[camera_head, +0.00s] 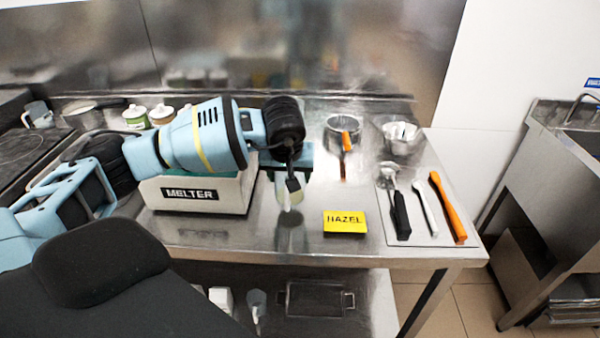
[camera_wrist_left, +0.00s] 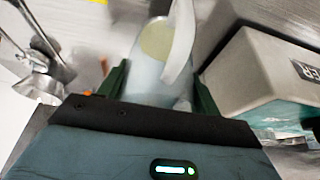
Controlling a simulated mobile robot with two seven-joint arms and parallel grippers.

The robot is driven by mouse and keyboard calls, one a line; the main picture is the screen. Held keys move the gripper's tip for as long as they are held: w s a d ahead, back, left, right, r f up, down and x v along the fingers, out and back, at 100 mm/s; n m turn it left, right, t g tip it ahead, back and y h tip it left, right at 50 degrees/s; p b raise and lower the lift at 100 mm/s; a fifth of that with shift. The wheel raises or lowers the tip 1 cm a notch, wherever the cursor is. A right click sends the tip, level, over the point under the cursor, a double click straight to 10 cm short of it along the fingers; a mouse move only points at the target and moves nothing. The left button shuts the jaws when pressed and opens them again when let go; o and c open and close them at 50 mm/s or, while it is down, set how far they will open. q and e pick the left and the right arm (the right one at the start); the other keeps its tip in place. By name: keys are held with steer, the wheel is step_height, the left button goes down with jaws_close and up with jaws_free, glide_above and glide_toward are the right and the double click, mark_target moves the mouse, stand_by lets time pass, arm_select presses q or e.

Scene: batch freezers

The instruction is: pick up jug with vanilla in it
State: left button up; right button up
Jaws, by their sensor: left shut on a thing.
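My left gripper (camera_head: 291,178) reaches in from the left, past the melter, and points down at a translucent jug (camera_head: 290,194). In the left wrist view the gripper (camera_wrist_left: 160,90) has its two green fingers on either side of the jug (camera_wrist_left: 146,72), shut on it. The jug has a pale handle and a pale yellow patch inside. The arm hides the jug's upper part in the head view. I cannot tell whether its base touches the steel table (camera_head: 300,240). No vanilla label shows. My right gripper is not in view.
The melter (camera_head: 215,193) stands close left of the jug. A yellow HAZEL card (camera_head: 345,222) lies to its right. Farther right are a tray (camera_head: 417,236) with several utensils, a steel bowl (camera_head: 401,138) and a pot (camera_head: 342,125) with an orange-handled tool. The front table strip is clear.

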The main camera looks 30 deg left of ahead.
arm_select(q)
steer(key=s+a+r, duration=0.1)
steer(key=s, duration=1.1)
steer(key=shift+a+b, duration=0.35)
steer(key=shift+a, duration=0.05)
